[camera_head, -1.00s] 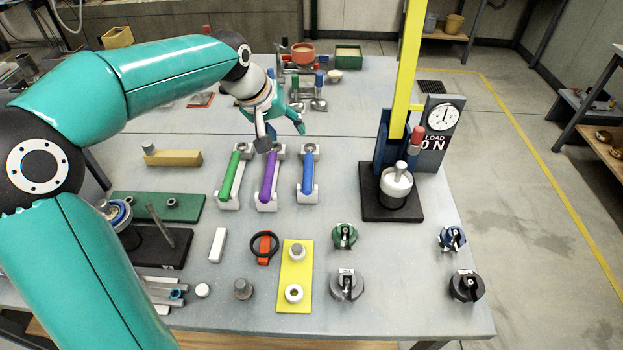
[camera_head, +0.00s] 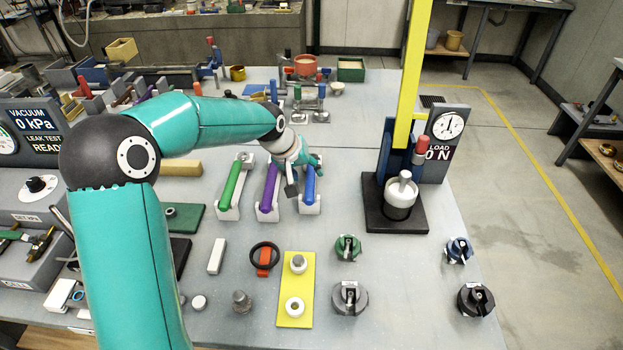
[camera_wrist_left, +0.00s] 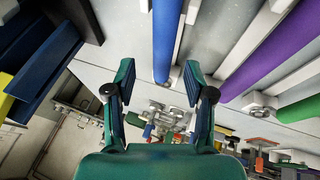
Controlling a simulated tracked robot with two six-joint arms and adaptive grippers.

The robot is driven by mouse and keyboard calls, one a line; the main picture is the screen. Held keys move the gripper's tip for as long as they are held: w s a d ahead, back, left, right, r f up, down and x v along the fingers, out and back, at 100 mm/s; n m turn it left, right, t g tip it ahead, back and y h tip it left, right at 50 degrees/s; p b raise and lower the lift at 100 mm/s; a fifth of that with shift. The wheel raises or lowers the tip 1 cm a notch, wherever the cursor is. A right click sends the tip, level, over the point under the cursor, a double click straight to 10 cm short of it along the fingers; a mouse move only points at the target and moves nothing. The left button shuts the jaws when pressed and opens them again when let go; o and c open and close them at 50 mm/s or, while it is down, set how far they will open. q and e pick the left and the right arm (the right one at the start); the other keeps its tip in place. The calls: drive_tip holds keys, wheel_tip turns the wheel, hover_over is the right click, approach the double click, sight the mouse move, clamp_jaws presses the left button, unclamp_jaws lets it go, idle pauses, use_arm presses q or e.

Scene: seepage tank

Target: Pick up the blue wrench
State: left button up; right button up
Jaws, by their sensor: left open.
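The blue wrench (camera_head: 309,187) lies in white end rests, rightmost in a row with a purple one (camera_head: 268,188) and a green one (camera_head: 233,184). My left gripper (camera_head: 311,164) is over the far end of the blue wrench in the head view and hides that end. In the left wrist view the blue wrench (camera_wrist_left: 166,42) runs down from the top edge towards the gap between the open fingers of my left gripper (camera_wrist_left: 160,92). Nothing shows between the fingers. I cannot tell whether they touch the wrench. My right gripper is not in view.
A load press with a yellow column (camera_head: 411,70) and black base (camera_head: 396,215) stands to the right of the wrenches. A yellow plate (camera_head: 295,314), knobs (camera_head: 350,297) and a black ring (camera_head: 265,256) are nearer. Bare tabletop lies right of the blue wrench.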

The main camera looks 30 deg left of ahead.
sight(309, 177)
use_arm(q)
drive_tip(key=shift+p+x, duration=0.75)
drive_tip(key=shift+x, duration=1.95)
drive_tip(key=shift+s+a, duration=0.1)
drive_tip(key=shift+a, duration=0.1)
drive_tip(key=shift+c, duration=0.2)
clamp_jaws()
